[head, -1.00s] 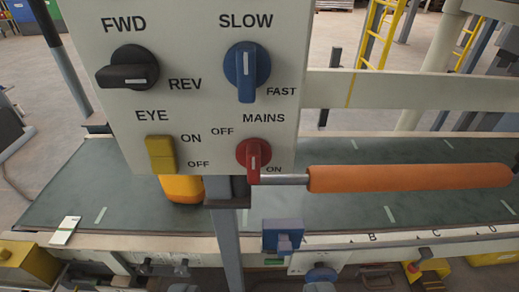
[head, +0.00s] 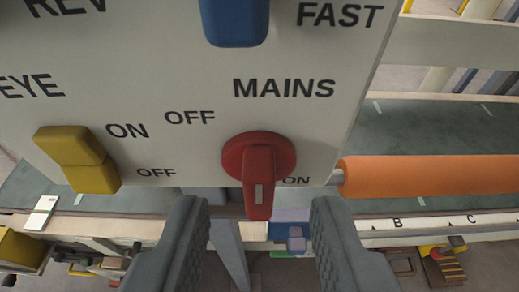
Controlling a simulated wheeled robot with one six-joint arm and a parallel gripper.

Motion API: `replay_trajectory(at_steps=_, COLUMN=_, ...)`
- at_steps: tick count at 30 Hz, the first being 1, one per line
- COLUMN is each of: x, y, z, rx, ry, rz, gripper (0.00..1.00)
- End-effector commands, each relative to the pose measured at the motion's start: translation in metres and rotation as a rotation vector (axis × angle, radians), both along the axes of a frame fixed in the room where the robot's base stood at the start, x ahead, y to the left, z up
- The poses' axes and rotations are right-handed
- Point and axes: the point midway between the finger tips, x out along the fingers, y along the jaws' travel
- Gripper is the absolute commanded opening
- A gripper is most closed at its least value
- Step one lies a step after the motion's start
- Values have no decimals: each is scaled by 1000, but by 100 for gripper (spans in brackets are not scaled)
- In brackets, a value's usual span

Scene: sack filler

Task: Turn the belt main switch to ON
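The red MAINS switch (head: 258,158) is a round knob with a raised handle on the pale control panel (head: 170,60). Its handle and white mark point straight down. OFF is printed at its upper left and ON at its lower right, close beside the handle; the mark lines up squarely with neither word. My gripper (head: 260,208) is open and empty. Its two dark fingers show at the bottom, one on each side of the handle's lower end in the picture, and no contact shows.
A yellow EYE switch (head: 78,160) is left of the red knob, and a blue SLOW/FAST knob (head: 236,20) is above it. An orange roller (head: 430,176) lies close to the right. The green belt (head: 430,130) runs behind the panel. Below the panel is a grey post (head: 229,255).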

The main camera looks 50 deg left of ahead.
Motion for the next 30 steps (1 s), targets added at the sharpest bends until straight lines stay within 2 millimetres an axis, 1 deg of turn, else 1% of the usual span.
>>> replay_trajectory(at_steps=1, x=3, y=6, z=-3, rx=0, ry=0, rz=4, gripper=35)
replay_trajectory(at_steps=6, x=11, y=16, z=-8, rx=0, ry=0, rz=2, gripper=35)
replay_trajectory(at_steps=18, x=15, y=20, z=-10, rx=0, ry=0, rz=0, gripper=35)
replay_trajectory(at_steps=19, x=15, y=20, z=-10, rx=0, ry=0, rz=0, gripper=34)
replay_trajectory(at_steps=23, x=15, y=20, z=-10, rx=-1, ry=-1, rz=0, gripper=8)
replay_trajectory(at_steps=24, x=15, y=20, z=-10, rx=-1, ry=-1, rz=0, gripper=0)
replay_trajectory(at_steps=30, x=15, y=20, z=-10, rx=1, ry=2, rz=0, gripper=0)
